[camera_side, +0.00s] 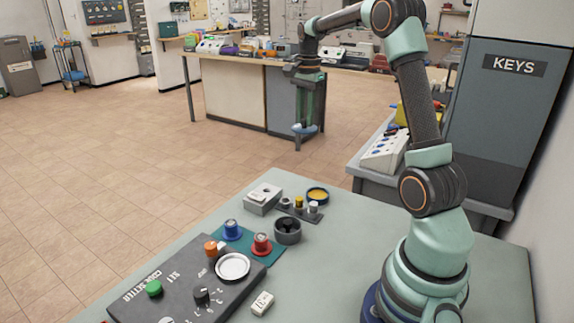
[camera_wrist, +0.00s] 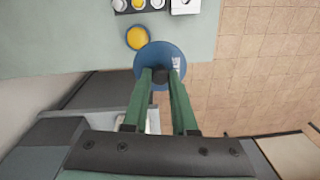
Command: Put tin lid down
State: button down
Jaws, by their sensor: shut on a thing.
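My gripper (camera_side: 305,124) hangs pointing down, shut on the tin lid (camera_side: 303,130), a round blue disc. In the wrist view my gripper (camera_wrist: 161,73) has its two green fingers on either side of the dark knob of the tin lid (camera_wrist: 160,53). The lid is held in the air beyond the far edge of the table in the side view. A round tin (camera_side: 318,195) with a blue rim and yellow inside stands open on the table. Its yellow inside also shows in the wrist view as the tin (camera_wrist: 137,38), next to the lid.
On the green table (camera_side: 380,220) stand a grey box (camera_side: 263,198), a dark round pot (camera_side: 287,231), a tray with small weights (camera_side: 299,206), and a blue knob (camera_side: 231,229) and red knob (camera_side: 262,244) on a mat. A dark control panel (camera_side: 185,290) lies nearer. Some table right of the tin is bare.

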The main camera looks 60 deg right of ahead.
jog(key=w+f, duration=0.2)
jog(key=w, duration=0.3)
jog(key=f, duration=1.9)
jog(key=shift+s+a+f, duration=0.15)
jog(key=shift+a+f, duration=0.05)
jog(key=shift+a, duration=0.15)
jog(key=c, duration=0.7)
grip_release()
